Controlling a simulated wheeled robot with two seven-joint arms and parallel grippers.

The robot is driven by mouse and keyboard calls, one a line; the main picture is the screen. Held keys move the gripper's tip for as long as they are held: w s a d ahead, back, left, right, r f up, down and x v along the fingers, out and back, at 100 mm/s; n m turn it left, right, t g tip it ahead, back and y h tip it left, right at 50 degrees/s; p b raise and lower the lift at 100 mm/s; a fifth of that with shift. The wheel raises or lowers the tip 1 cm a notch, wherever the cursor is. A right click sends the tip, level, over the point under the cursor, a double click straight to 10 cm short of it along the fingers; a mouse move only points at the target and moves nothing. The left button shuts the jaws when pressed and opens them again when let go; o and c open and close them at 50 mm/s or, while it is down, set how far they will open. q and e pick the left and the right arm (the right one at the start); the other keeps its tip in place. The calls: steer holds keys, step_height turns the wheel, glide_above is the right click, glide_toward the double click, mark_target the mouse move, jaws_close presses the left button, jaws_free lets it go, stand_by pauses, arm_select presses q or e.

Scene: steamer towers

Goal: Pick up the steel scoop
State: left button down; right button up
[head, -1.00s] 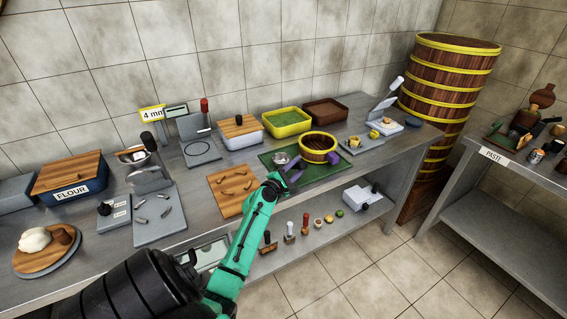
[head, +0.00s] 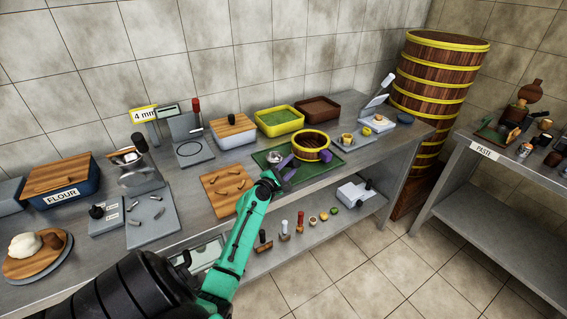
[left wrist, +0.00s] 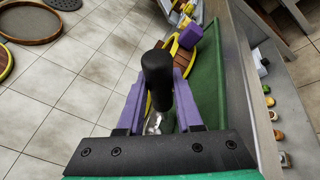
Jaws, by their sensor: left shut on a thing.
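The steel scoop's small shiny bowl (head: 275,157) shows at the left end of the green tray, beside my left gripper. My left gripper (head: 287,168) has purple fingers and reaches in over the tray's front edge. In the left wrist view, its two fingers (left wrist: 160,92) are shut on the scoop's thick black handle (left wrist: 157,70). A bit of shiny metal (left wrist: 153,122) shows below the handle, between the fingers. Whether the scoop touches the tray is hard to tell. My right gripper is not in view.
A round wooden steamer basket (head: 311,142) with yellow bands and a purple part stands on the green tray (head: 340,160), close to my left gripper. A wooden board with small pieces (head: 222,201) lies to the left. A tall steamer tower (head: 435,85) stands right.

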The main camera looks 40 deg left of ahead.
arm_select(q)
step_height(320, 180, up, 9)
steer(key=p, duration=0.3)
step_height(320, 180, up, 11)
steer(key=c, duration=1.3)
jaws_free()
jaws_close()
